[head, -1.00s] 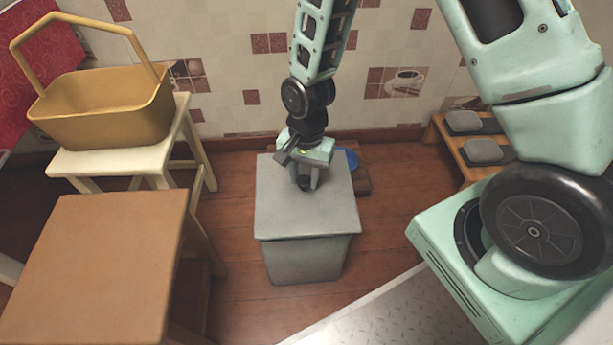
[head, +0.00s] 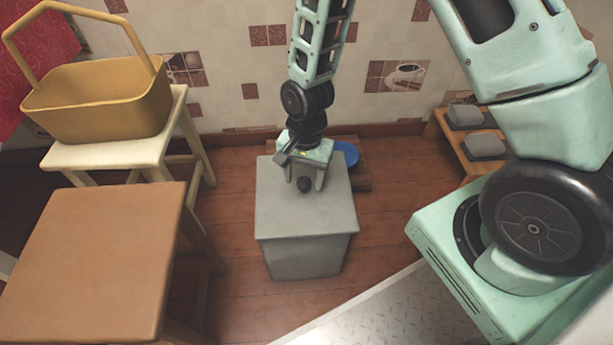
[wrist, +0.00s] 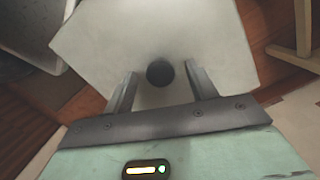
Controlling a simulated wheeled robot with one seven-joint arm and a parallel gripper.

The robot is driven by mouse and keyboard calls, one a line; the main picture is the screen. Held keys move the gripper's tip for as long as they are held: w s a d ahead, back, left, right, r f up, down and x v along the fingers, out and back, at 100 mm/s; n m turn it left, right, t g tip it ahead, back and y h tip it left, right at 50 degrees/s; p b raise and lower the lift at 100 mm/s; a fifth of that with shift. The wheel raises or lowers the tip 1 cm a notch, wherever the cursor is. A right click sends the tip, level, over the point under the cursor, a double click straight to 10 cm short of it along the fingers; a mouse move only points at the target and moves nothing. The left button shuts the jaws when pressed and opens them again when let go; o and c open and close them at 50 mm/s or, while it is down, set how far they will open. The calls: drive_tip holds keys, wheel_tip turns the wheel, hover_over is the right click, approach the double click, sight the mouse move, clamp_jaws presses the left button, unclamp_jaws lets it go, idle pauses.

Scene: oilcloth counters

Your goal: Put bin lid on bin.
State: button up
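The grey bin (head: 305,262) stands on the wooden floor in the head view. The flat grey square lid (head: 325,215) lies on top of it, covering its opening, and looks level. A dark round knob (head: 304,185) stands up from the lid's middle. My gripper (head: 303,181) is over the lid, pointing down. In the wrist view, its two fingers (wrist: 160,69) are spread apart on either side of the knob (wrist: 159,74), with a visible gap on both sides. The lid (wrist: 165,30) fills the middle of that view. The bin's inside is hidden.
A brown-topped stool (head: 95,260) and a cream stool (head: 120,152) with a yellow basket (head: 100,100) stand at left. A blue dish (head: 347,153) lies behind the bin. A low wooden rack (head: 448,130) is at right by the tiled wall. Floor shows around the bin.

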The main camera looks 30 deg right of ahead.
wheel_tip(320, 180, up, 17)
drive_tip(key=d+p, duration=0.1)
drive_tip(key=p, duration=0.6)
drive_tip(key=shift+w+d+r, duration=0.15)
drive_tip(key=shift+w+d, duration=0.2)
drive_tip(key=shift+w, duration=0.05)
drive_tip(key=shift+a+r, duration=0.1)
drive_tip(key=s+a+r+n+t, duration=0.1)
drive_tip(key=s+a+r+n, duration=0.3)
drive_tip(key=s+r+n, duration=0.4)
drive_tip(key=s+a+r+n, duration=0.4)
drive_tip(key=s+r+n, duration=0.1)
drive_tip(key=s+n, duration=0.45)
wheel_tip(320, 180, up, 32)
drive_tip(key=p, duration=3.2)
drive_tip(key=shift+m, duration=0.45)
drive_tip(key=shift+s+r, duration=0.1)
